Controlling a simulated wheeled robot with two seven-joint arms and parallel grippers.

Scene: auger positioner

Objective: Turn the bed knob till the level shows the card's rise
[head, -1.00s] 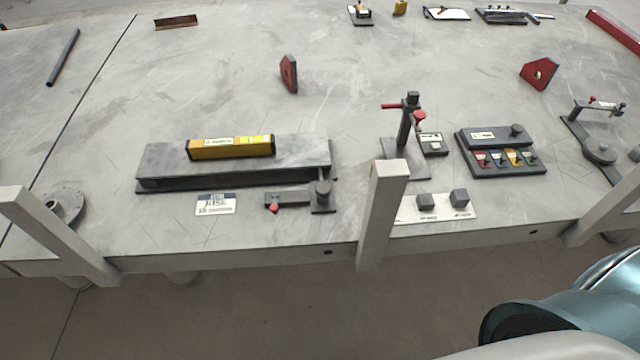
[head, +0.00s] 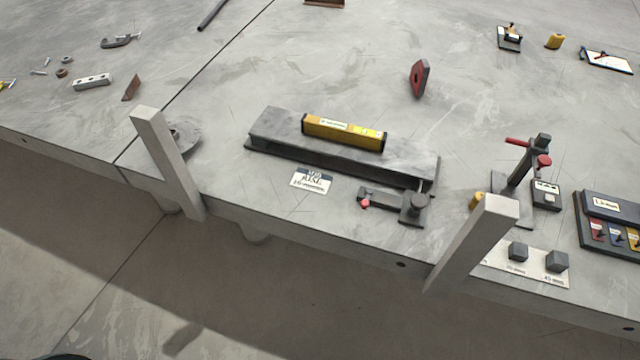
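The grey bed (head: 275,128) is a long metal slab on the table. A yellow level (head: 343,133) lies along its top; its reading is too small to make out. The white card (head: 311,180) lies flat on the table in front of the bed, with dark print that I cannot read fully. Neither of my grippers is in view.
Two pale upright posts (head: 166,160) and (head: 474,243) rise at the table's front edge. A red-handled stand (head: 522,170) and two dark blocks on a white plate (head: 500,262) are at the right. Loose parts lie far left. The table behind the bed is mostly clear.

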